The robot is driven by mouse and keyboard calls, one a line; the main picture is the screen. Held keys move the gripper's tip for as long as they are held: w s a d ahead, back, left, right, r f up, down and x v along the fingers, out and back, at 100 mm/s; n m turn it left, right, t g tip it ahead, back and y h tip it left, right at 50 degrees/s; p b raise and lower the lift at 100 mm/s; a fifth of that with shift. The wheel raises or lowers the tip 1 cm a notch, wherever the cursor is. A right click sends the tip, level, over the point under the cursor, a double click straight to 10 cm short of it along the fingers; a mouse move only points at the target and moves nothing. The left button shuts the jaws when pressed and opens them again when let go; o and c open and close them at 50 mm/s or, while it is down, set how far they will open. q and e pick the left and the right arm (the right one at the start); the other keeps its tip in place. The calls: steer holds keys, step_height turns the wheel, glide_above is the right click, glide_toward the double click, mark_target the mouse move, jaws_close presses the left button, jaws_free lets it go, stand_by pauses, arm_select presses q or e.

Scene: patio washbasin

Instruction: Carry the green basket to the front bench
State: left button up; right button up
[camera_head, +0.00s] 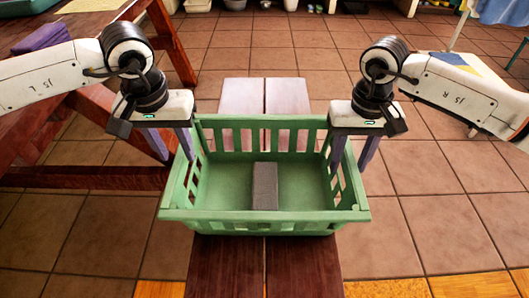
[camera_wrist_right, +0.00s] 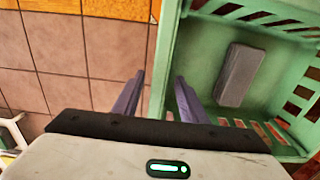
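The green basket (camera_head: 265,222) is upright in the middle of the head view, over a low slatted bench (camera_head: 226,270). A grey block (camera_head: 265,186) lies inside it. My left gripper (camera_head: 174,157) is at the basket's left wall, one finger outside and one inside. My right gripper (camera_head: 353,168) straddles the right wall in the same way. In the right wrist view, the right gripper's fingers (camera_wrist_right: 160,82) are apart with the basket's wall (camera_wrist_right: 165,50) between them and gaps beside it. Whether the left fingers touch the wall is hard to see.
A red-brown wooden table (camera_head: 100,110) stands at the left, with its lower beam reaching close to the basket. A table with a pale blue cloth (camera_head: 500,10) is at the far right. The tiled floor (camera_head: 430,215) is clear at the right.

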steer(key=shift+r, duration=0.1)
arm_select(q)
step_height(320, 180, up, 11)
steer(key=s, duration=0.1)
steer(key=shift+s, duration=0.35)
arm_select(e)
step_height(320, 180, up, 12)
stand_by(0.4)
